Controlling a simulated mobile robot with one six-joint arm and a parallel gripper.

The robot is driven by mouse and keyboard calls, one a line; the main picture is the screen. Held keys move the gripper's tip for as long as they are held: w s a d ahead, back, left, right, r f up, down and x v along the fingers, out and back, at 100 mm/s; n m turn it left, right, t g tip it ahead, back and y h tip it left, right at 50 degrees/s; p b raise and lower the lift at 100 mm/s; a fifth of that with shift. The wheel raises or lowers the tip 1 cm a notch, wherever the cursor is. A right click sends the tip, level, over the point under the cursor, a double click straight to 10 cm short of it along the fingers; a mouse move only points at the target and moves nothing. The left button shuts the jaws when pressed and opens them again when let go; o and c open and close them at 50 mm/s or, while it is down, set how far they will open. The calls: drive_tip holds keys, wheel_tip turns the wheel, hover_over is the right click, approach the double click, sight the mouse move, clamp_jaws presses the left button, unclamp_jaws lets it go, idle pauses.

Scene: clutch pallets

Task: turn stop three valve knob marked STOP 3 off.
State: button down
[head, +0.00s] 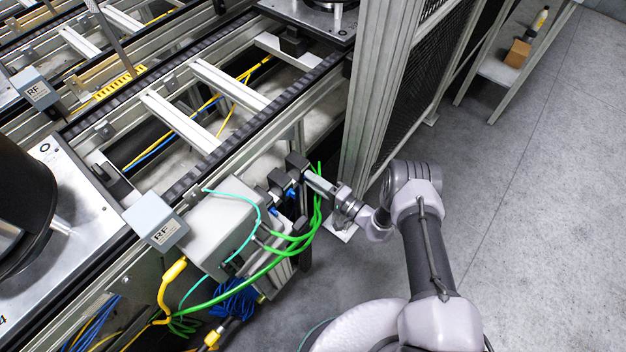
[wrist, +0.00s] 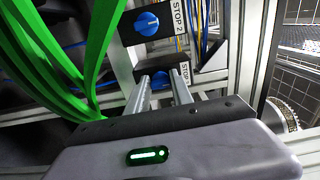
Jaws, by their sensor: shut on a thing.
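The valve block (wrist: 153,67) with a blue knob (wrist: 161,78) sits between my fingertips in the wrist view. Its label (wrist: 185,72) reads STOP, and the number is hidden behind a finger. My gripper (wrist: 162,84) is shut on this blue knob, one finger on either side. The knob's pointer mark is hidden, so I cannot tell its turn position. In the head view my gripper (head: 312,181) reaches from the right to the black block (head: 297,162) at the end of the valve row; the knob there is hidden.
A neighbouring STOP 2 block has a blue knob (wrist: 147,23) with a white mark. Green hoses (wrist: 80,50) hang close by at the left. A grey box (head: 220,225), the conveyor and a mesh fence (head: 420,80) border the arm.

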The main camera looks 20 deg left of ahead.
idle(0.3)
drive_tip(key=c, duration=1.1)
unclamp_jaws()
drive_tip(key=shift+d, duration=0.1)
drive_tip(key=p+v, duration=0.4)
drive_tip(key=v, duration=1.3)
drive_tip(key=shift+s+d, duration=0.15)
